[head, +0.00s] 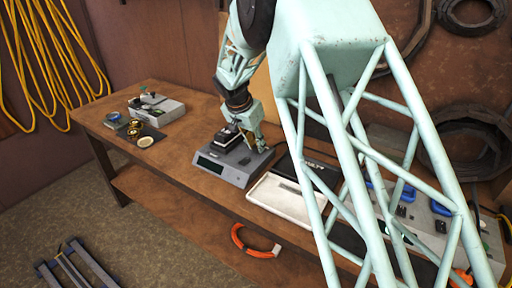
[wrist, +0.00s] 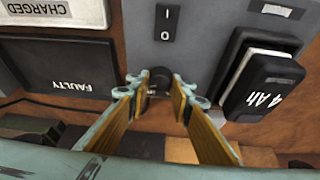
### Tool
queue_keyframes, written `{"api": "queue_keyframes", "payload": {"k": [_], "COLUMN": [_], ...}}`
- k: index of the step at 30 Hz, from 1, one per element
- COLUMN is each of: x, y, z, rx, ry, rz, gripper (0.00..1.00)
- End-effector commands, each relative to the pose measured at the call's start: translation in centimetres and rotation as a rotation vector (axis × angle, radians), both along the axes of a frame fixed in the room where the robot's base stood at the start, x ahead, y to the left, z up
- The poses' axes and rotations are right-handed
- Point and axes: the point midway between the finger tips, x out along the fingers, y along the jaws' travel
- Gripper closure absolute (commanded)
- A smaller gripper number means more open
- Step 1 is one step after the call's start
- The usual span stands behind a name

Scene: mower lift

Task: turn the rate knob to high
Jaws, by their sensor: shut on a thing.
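The rate knob (wrist: 159,77) is a small dark round knob on the grey charger in the wrist view. My gripper (wrist: 157,92) has its fingertips on either side of it and is shut on it. Its pointer and setting marks cannot be made out. In the head view my gripper (head: 258,147) reaches down to the rear right of the charger (head: 228,175), and the knob is hidden there. The charger has a display on its front and an I/O switch (wrist: 167,22) near the knob.
A black battery marked 4 Ah (wrist: 265,82) sits on the charger close to my gripper. Beside the charger are a black tray marked FAULTY (wrist: 60,75) and a white tray marked CHARGED (wrist: 55,12). Several small items (head: 140,130) lie at the bench's left end.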

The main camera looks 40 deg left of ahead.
Motion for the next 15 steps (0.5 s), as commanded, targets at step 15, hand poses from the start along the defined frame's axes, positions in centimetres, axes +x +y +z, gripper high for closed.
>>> {"api": "queue_keyframes", "payload": {"k": [15], "x": [-0.01], "y": [-0.03], "z": [-0.05], "rx": [-0.001], "ry": [0.001], "rz": [-0.01], "gripper": [0.78]}}
